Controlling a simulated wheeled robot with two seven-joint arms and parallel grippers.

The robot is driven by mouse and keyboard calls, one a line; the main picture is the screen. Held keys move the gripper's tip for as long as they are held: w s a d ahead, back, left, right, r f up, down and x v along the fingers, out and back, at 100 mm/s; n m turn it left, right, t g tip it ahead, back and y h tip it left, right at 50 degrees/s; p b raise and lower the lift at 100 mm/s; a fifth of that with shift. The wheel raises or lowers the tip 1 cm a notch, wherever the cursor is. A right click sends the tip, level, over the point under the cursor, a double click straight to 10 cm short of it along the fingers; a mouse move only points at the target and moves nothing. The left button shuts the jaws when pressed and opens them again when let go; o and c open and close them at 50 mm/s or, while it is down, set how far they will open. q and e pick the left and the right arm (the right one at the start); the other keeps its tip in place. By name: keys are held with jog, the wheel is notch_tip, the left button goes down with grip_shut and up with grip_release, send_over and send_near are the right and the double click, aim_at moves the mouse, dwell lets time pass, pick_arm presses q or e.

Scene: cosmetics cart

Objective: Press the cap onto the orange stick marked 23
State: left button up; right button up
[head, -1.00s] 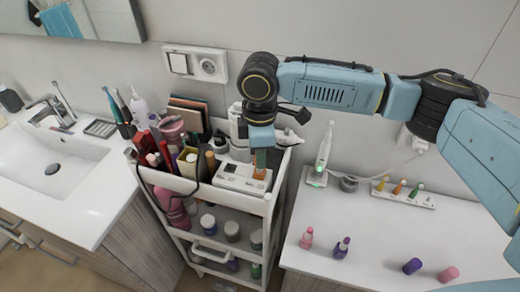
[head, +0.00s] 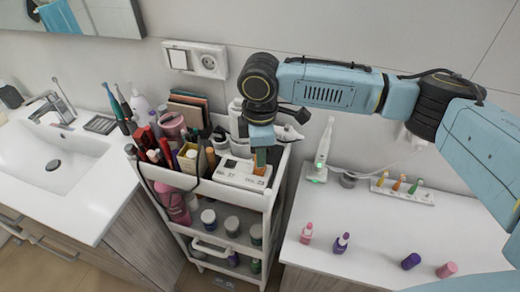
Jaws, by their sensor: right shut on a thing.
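My right gripper (head: 260,161) points down over the right end of a white holder (head: 238,178) on the cart's top tray. It is shut on the cap, an orange piece (head: 259,170) low between the fingers. The gripper hides most of that end of the holder. The holder's front has small printed labels; the right one, below the gripper, seems to read 23. The orange stick itself cannot be told apart from the cap at this size. Whether the cap touches or sits fully on it cannot be told. My left gripper is not in view.
The white cart (head: 197,187) is crowded left of the holder with bottles and tubes. A sink (head: 55,160) is at left. The right counter (head: 375,235) holds small pink and purple bottles, a rack of coloured brush heads (head: 402,192) and a toothbrush on a charger (head: 323,155).

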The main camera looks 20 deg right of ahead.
jog(key=shift+f, duration=0.5)
dwell(0.4)
jog(key=o, duration=1)
jog(key=shift+o, duration=0.5)
jog(key=o, duration=0.4)
jog(key=shift+r+p, duration=0.1)
jog(key=shift+p, duration=0.25)
notch_tip(320, 180, up, 5)
jog(key=p, duration=0.6)
jog(key=shift+r, duration=1.4)
